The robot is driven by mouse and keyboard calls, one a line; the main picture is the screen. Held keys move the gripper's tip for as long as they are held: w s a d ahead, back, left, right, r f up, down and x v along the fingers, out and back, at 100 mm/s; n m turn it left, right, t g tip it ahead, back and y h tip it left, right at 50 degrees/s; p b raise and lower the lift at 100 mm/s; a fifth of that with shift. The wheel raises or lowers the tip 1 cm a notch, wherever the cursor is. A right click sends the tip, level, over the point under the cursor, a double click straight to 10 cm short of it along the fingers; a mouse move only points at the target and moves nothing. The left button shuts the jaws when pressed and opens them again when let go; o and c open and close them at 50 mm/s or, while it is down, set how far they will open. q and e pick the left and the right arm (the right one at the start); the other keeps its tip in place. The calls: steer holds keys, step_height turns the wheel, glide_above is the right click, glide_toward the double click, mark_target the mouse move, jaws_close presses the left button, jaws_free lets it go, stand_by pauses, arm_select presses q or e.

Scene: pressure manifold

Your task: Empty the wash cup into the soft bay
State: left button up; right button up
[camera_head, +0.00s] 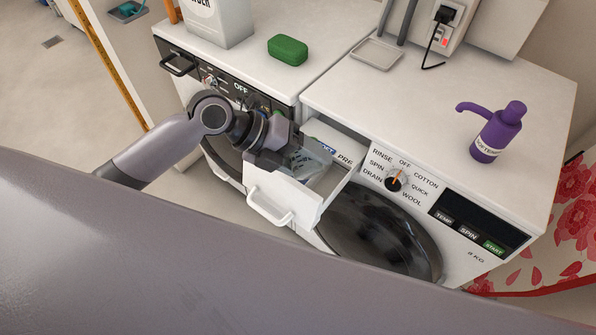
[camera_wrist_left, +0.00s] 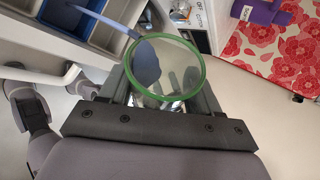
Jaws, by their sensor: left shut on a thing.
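The wash cup (camera_wrist_left: 168,68) is clear with a green rim. My left gripper (camera_wrist_left: 165,100) is shut on it, and the cup's mouth faces the wrist camera. In the head view my left gripper (camera_head: 280,158) is over the open detergent drawer (camera_head: 283,196) of the right washer and hides part of it. The drawer also shows in the wrist view (camera_wrist_left: 52,48), with blue-lined compartments at the upper left. A blue streak (camera_wrist_left: 108,20) runs from the compartments to the cup's rim, with blue inside the cup; I cannot tell if it is liquid pouring. My right gripper is out of view.
A purple softener bottle (camera_head: 492,137) with a pump stands on the right washer. A green soap-like block (camera_head: 288,50) and a white container (camera_head: 217,22) stand on the left washer. A shallow tray (camera_head: 377,52) lies at the back. The right washer's middle top is clear.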

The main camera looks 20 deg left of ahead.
arm_select(q)
steer(key=shift+w+a+f+n+g+h, duration=0.2)
steer(key=shift+w+f+n+g+h, duration=0.1)
steer(key=shift+w+f+g+h, duration=0.1)
stand_by(1.1)
steer(key=shift+w+a+r+n+g+h+b, duration=0.1)
steer(key=shift+w+r+n+g+h+b, duration=0.25)
steer(key=shift+b, duration=0.5)
stand_by(0.6)
